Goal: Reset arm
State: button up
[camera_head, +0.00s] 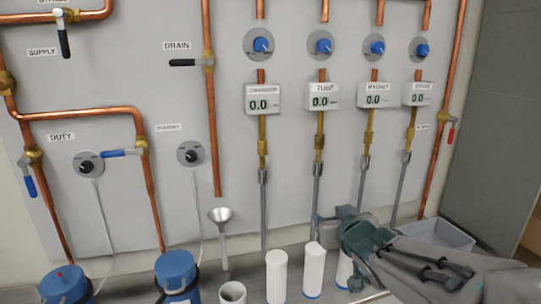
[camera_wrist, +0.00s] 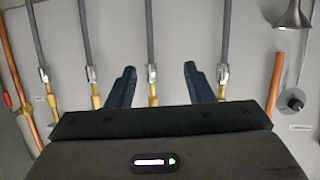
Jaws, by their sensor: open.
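My gripper (camera_wrist: 157,85) shows in the wrist view with its two dark blue fingers apart and nothing between them. Behind it are grey hoses with metal fittings on brass ends, and the wall panel. In the head view my arm comes in from the lower right, over the counter and in front of the panel. The fingertips are hard to make out there.
The grey panel (camera_head: 225,140) carries copper pipes, valves, blue knobs and gauges reading 0.0. White cylinders (camera_head: 276,277) stand on the counter close left of my arm. A grey bin (camera_head: 437,232) is behind it. Blue canisters (camera_head: 177,273) and a funnel (camera_head: 220,217) are further left.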

jog(key=s+f+m+g+h+p, duration=0.1)
jog(key=s+f+g, duration=0.4)
jog(key=s, duration=0.5)
jog(key=s+f+m+g+p, duration=0.1)
jog(key=s+f+g, duration=0.3)
jog(key=s, duration=0.6)
jog(key=shift+s+d+f+g+h, duration=0.35)
jog(key=shift+s+g+h, duration=0.05)
jog(key=shift+g, duration=0.8)
